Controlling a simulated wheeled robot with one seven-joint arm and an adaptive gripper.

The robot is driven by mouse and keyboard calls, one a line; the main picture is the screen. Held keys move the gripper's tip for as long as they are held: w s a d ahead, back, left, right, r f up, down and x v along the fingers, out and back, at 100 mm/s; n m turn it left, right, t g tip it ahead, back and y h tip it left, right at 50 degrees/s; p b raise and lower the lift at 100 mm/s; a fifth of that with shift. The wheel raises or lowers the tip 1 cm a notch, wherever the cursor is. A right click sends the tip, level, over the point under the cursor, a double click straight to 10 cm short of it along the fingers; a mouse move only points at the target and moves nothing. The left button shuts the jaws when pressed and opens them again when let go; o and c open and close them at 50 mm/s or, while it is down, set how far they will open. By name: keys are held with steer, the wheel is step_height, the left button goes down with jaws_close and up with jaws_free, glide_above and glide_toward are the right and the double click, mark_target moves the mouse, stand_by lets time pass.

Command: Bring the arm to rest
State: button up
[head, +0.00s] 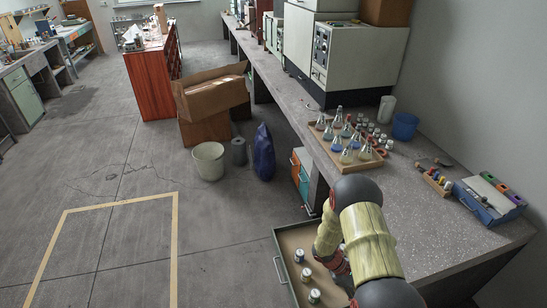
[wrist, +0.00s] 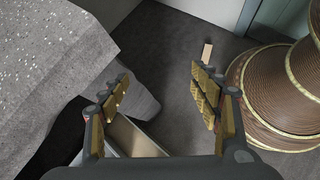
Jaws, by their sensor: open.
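My arm (head: 365,240) reaches over an open drawer (head: 286,280) at the bench's near side in the head view. My gripper is hidden there behind the arm. In the wrist view my gripper (wrist: 162,85) is open, its two fingers wide apart with nothing between them. Below and between the fingers are dark floor and part of a pale tray-like edge (wrist: 135,138), perhaps the drawer. The speckled bench corner (wrist: 50,60) is to the left of the fingers, and they look apart from it.
Several small jars (head: 305,275) stand in the drawer. The bench top (head: 420,225) holds a wooden tray of flasks (head: 343,160), a blue cup (head: 405,125) and a blue box (head: 488,198). A bucket (head: 208,161) stands on the floor. Open floor lies to the left.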

steer(key=s+a+r+m+t+y+b, duration=0.2)
steer(key=s+a+r, duration=0.3)
steer(key=r, duration=0.9)
steer(key=s+a+r+m+t+y+b, duration=0.2)
steer(key=a+r, duration=0.6)
steer(key=r, duration=0.6)
steer(key=s+a+r+m+t+y+b, duration=0.1)
steer(key=s+a+r+m+t+y, duration=0.3)
steer(key=s+r, duration=0.5)
steer(key=a+r+m+t, duration=0.1)
steer(key=a+r+t, duration=0.1)
steer(key=r, duration=0.4)
steer(key=shift+a+m+y+b, duration=0.3)
steer(key=shift+a+b, duration=0.1)
steer(key=shift+a, duration=0.2)
